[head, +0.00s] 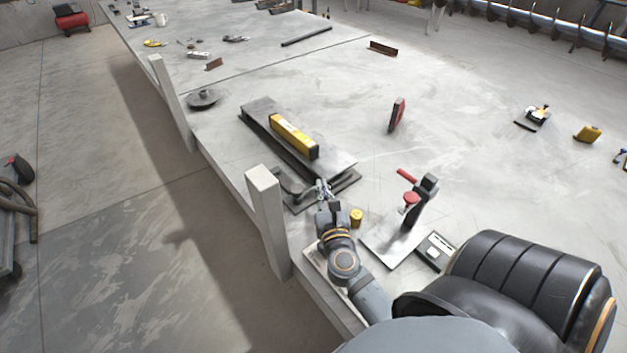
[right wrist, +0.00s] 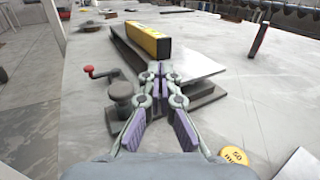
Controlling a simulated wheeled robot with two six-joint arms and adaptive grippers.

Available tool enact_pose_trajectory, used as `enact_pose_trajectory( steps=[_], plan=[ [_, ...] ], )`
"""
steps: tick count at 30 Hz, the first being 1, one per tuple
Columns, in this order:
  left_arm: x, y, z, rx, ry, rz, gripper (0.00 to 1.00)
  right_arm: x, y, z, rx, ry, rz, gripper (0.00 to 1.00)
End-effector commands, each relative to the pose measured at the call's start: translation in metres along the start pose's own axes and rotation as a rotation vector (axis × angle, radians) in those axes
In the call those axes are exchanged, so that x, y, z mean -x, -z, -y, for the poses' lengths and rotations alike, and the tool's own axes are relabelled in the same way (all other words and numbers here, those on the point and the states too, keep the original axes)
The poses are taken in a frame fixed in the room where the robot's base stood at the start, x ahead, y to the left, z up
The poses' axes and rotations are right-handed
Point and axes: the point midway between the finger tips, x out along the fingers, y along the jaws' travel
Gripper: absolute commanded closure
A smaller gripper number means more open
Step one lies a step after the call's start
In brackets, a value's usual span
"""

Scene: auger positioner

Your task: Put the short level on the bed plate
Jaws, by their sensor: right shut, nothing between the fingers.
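The short level is a yellow bar with dark ends (head: 293,136) lying on the grey bed plate (head: 262,108). In the right wrist view the level (right wrist: 147,40) rests on top of the plate (right wrist: 196,68), roughly along its length. My right gripper (head: 323,186) is at the near end of the plate, apart from the level. In the right wrist view its fingers (right wrist: 160,68) are together with nothing between them, and they cover part of the plate's near end. My left gripper is not in view.
A post (head: 265,215) stands at the table's left edge. A yellow cylinder (head: 356,217) is close to my right gripper. A red-handled clamp stand (head: 412,205) is to the right. A red and black object (head: 397,115) stands beyond the plate. The table's right middle is mostly clear.

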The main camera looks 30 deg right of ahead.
Motion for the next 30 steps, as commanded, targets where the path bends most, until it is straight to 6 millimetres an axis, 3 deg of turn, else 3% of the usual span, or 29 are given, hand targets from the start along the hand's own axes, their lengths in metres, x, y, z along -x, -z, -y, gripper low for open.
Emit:
enact_pose_trajectory(
  steps=[1,3,13,30],
  plan=[
    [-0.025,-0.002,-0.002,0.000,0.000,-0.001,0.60,0.000,0.025,0.000,0.000,0.000,0.001,1.00],
    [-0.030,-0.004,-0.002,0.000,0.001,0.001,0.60,0.000,0.030,0.000,0.000,0.000,0.001,1.00],
    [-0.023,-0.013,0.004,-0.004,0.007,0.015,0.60,-0.010,0.026,-0.001,0.000,-0.001,0.002,1.00],
    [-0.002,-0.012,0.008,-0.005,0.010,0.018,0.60,-0.122,0.026,0.000,0.001,0.001,0.002,1.00]
  ],
)
